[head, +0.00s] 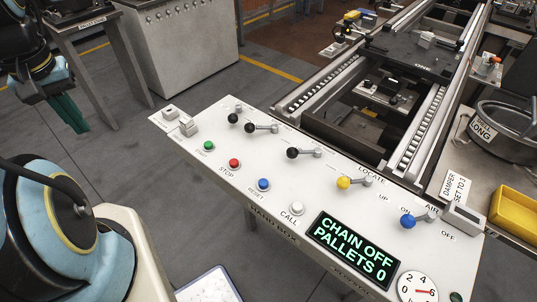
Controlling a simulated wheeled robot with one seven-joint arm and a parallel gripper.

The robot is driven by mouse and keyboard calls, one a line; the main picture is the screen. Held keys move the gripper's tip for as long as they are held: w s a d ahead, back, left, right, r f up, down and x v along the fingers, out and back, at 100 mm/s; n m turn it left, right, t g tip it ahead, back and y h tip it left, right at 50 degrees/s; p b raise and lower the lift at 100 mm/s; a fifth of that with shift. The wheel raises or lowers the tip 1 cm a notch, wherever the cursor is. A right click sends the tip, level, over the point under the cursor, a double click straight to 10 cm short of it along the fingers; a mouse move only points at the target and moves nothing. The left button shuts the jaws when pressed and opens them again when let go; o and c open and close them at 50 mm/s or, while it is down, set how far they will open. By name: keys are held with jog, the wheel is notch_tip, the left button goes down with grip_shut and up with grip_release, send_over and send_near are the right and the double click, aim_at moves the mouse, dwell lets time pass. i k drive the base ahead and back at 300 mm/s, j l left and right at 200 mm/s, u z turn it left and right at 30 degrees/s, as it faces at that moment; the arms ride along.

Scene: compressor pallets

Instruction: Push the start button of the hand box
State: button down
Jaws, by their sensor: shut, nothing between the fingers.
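The hand box (330,215) is a white sloping panel across the middle and lower right of the head view. Its green start button (209,146) sits near the panel's left end, with a small green label below it. The red stop button (234,163), blue reset button (263,184) and white call button (297,208) follow in a row to the right. The display (349,250) reads "CHAIN OFF PALLETS 0". My gripper (72,121), with dark green fingers, is shut and empty at the upper left, well left of the panel and apart from it.
A grey cabinet (185,50) stands at the back left. Open floor lies between my gripper and the panel.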

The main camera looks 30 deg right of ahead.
aim_at(208, 145)
jog(key=j+z, duration=0.1)
jog(key=z, duration=1.2)
jog(key=i+j, duration=0.05)
jog(key=j, duration=0.05)
